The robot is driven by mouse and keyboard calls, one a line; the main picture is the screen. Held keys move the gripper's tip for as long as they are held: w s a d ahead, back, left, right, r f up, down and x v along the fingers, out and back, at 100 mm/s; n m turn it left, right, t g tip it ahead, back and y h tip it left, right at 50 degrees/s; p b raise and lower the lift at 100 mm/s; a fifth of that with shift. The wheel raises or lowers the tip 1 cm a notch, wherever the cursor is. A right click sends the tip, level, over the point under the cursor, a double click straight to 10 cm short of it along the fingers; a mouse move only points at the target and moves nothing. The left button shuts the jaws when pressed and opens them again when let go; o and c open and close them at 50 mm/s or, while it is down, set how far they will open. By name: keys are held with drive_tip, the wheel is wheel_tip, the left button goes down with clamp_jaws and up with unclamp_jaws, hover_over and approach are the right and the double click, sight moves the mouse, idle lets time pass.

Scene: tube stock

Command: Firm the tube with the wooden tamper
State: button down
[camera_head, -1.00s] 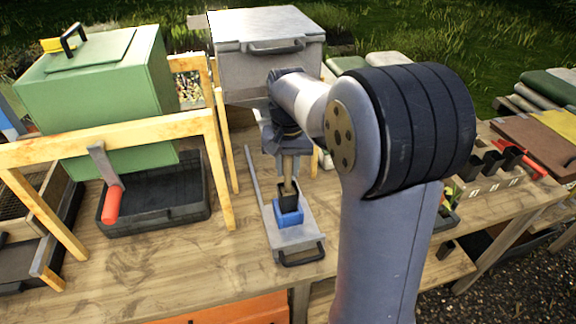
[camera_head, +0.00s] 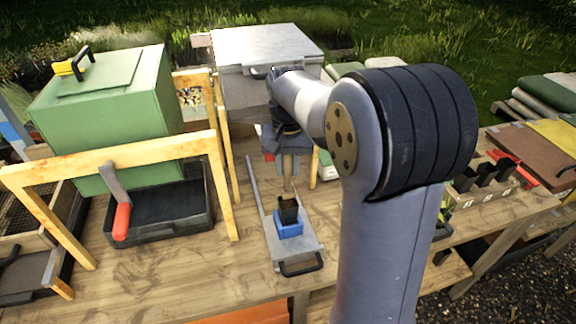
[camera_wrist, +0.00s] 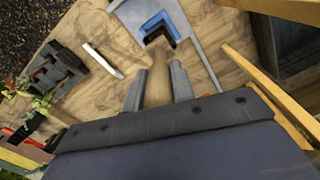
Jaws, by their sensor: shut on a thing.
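My gripper (camera_head: 288,155) is shut on the wooden tamper (camera_head: 288,172) and holds it upright above the black tube (camera_head: 289,211). The tube stands in a blue holder (camera_head: 290,226) on a grey metal tray (camera_head: 303,246). The tamper's lower end is at the tube's mouth; I cannot tell whether it is inside. In the wrist view the tamper (camera_wrist: 157,82) sits between both fingers, and the tube (camera_wrist: 158,36) and blue holder (camera_wrist: 151,20) show just beyond its end.
A green box (camera_head: 110,110) and a yellow wooden frame (camera_head: 180,148) stand left, with a black tray (camera_head: 160,218). A grey lidded box (camera_head: 262,50) is behind. A rack of black tubes (camera_head: 487,180) is right. The bench front left (camera_head: 130,275) is clear.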

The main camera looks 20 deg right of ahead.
drive_tip(key=shift+r+p, duration=1.05)
drive_tip(key=shift+r, duration=1.7)
